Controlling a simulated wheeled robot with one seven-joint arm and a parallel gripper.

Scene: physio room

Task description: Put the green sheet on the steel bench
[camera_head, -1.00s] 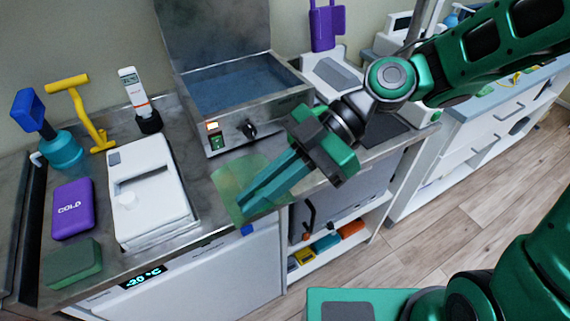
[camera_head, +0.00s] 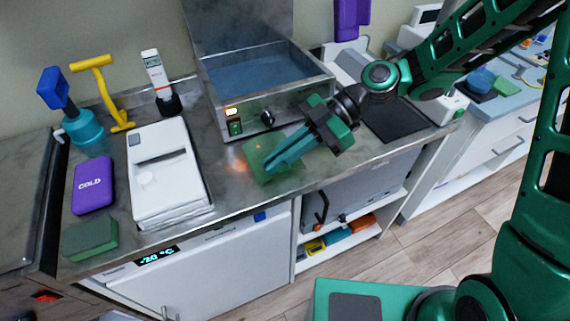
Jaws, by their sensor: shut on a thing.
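The green sheet (camera_head: 256,148) is a thin, see-through square over the front middle of the steel bench (camera_head: 228,188). My gripper (camera_head: 271,163) reaches in from the upper right, its fingers shut on the sheet and covering part of it. The sheet is inside the bench's front edge in the head view. I cannot tell whether its underside touches the bench top. The bench has a grey metal top above a white freezer front.
A steel water bath (camera_head: 262,90) stands just behind the sheet. A white device (camera_head: 165,180), purple cold pack (camera_head: 93,185) and green block (camera_head: 90,238) are to the left. A dark mat (camera_head: 393,122) lies to the right.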

